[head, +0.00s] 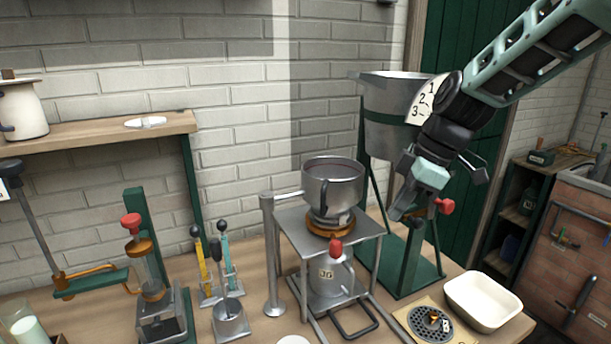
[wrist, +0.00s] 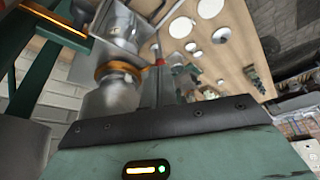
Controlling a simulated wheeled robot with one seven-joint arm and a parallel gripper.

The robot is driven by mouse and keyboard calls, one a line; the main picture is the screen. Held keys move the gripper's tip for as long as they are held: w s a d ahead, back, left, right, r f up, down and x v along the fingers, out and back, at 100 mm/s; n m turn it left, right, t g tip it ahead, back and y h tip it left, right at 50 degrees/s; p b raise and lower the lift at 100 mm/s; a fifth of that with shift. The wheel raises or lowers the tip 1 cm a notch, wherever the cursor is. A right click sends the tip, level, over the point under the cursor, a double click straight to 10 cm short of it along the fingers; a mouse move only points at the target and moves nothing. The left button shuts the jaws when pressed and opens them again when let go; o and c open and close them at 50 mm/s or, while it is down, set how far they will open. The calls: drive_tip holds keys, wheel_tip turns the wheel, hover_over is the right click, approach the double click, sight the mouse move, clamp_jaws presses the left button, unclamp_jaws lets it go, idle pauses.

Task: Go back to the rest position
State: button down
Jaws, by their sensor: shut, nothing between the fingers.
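My gripper (head: 402,212) hangs at the right in the head view, below my raised arm. It is shut and empty, in front of the large metal bucket (head: 385,135) on its green stand (head: 425,265). A red knob (head: 444,206) shows just beside the gripper's fingers; I cannot tell how far apart they are. In the wrist view the gripper's dark edge and green body fill the lower part, and the fingertips are not clear.
A metal pot (head: 333,188) sits on a metal stand (head: 290,217) left of the gripper. A cream tray (head: 483,302) and a round drain plate (head: 432,322) lie at the front right. Levers, a green press (head: 137,225) and a wall shelf (head: 90,138) stand at the left.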

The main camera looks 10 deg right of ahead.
drive_tip(key=s+a+f+m+g+h, duration=0.1)
drive_tip(key=s+a+f+m, duration=0.1)
drive_tip(key=s+a, duration=0.5)
drive_tip(key=s+a+f+m+h, duration=0.2)
drive_tip(key=s+a, duration=0.5)
drive_tip(key=s, duration=0.8)
wheel_tip(320, 180, down, 2)
drive_tip(key=shift+s+a+f+m+g, duration=0.1)
drive_tip(key=shift+s+a+m+g, duration=0.25)
drive_tip(key=shift+m, duration=0.35)
